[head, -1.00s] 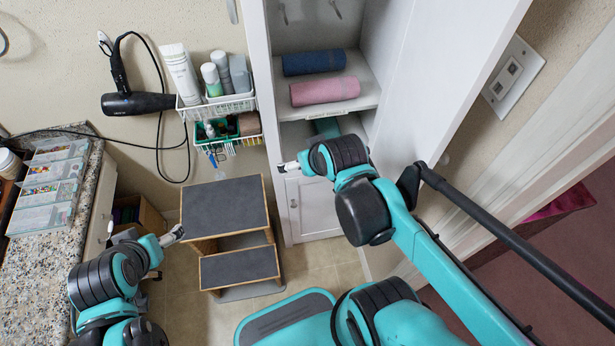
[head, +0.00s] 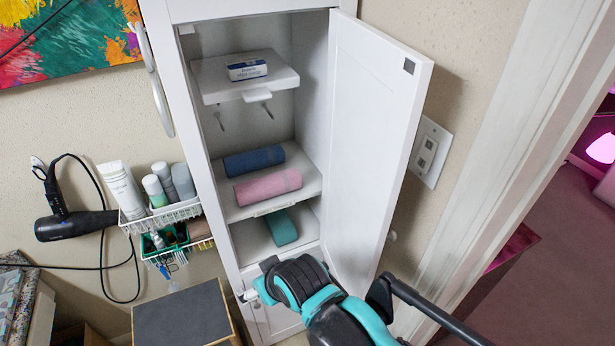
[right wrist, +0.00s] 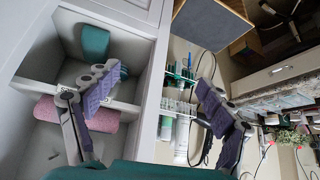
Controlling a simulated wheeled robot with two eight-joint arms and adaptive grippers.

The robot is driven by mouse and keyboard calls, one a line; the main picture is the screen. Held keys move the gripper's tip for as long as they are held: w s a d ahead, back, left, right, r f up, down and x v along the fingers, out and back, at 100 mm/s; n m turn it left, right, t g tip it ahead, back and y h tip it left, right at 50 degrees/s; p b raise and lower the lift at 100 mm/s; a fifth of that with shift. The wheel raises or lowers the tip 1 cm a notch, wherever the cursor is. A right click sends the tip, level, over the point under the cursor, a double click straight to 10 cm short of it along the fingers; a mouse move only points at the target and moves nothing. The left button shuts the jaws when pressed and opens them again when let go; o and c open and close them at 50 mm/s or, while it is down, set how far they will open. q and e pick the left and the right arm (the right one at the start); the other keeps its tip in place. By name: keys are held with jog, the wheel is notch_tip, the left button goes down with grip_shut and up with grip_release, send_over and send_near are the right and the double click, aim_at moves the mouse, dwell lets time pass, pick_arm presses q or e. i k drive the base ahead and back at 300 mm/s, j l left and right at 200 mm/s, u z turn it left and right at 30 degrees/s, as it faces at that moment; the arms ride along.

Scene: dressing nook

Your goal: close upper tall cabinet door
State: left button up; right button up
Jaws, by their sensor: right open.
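The tall white cabinet (head: 205,190) stands in the middle of the head view. Its upper door (head: 372,130) is hinged on the right and stands wide open, showing the shelves. My right gripper (head: 248,296) is low at the cabinet's front left edge, near the lower door (head: 285,322), clear of the upper door's free edge. In the right wrist view the right gripper (right wrist: 155,85) is open and empty. One finger appears over the shelf opening, the other over the wire rack; I cannot tell whether either touches the cabinet. My left gripper is out of view.
Shelves hold a small box (head: 247,70), blue (head: 254,161), pink (head: 268,186) and teal (head: 281,228) rolled towels. A wire rack (head: 160,214) with bottles and a hair dryer (head: 75,225) hang left. A step stool (head: 183,318) is below. A switch plate (head: 428,152) is right of the door.

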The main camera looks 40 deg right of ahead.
aim_at(377, 86)
jog(key=k+l+z, duration=0.1)
jog(key=k, duration=0.3)
jog(key=k+l+z, duration=0.15)
jog(key=k+l, duration=0.4)
jog(key=l, duration=0.15)
jog(key=k+l+z, duration=0.1)
jog(key=l, duration=0.2)
jog(key=k+l+z, duration=0.1)
jog(key=k+l, duration=0.15)
jog(key=l+u, duration=0.25)
jog(key=l, duration=0.3)
jog(key=l+u, duration=0.25)
jog(key=l, duration=0.35)
